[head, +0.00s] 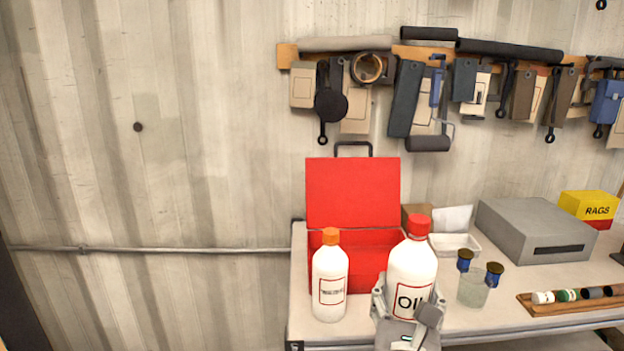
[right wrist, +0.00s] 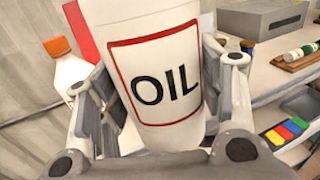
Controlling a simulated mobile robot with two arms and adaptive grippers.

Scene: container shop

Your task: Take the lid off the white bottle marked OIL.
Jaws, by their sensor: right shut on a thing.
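The white bottle marked OIL (head: 411,265) stands upright in the head view with its red lid (head: 418,225) on top. My right gripper (head: 408,305) is shut around the lower body of this bottle, one finger on each side. In the right wrist view the bottle (right wrist: 152,70) fills the middle, its OIL label facing the camera and the gripper fingers (right wrist: 158,110) on both sides. The lid is out of that view. I cannot tell whether the bottle's base touches the bench. My left gripper is not in view.
A second white bottle with an orange cap (head: 329,283) stands just left. Behind is an open red toolbox (head: 352,194). Tools hang above.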

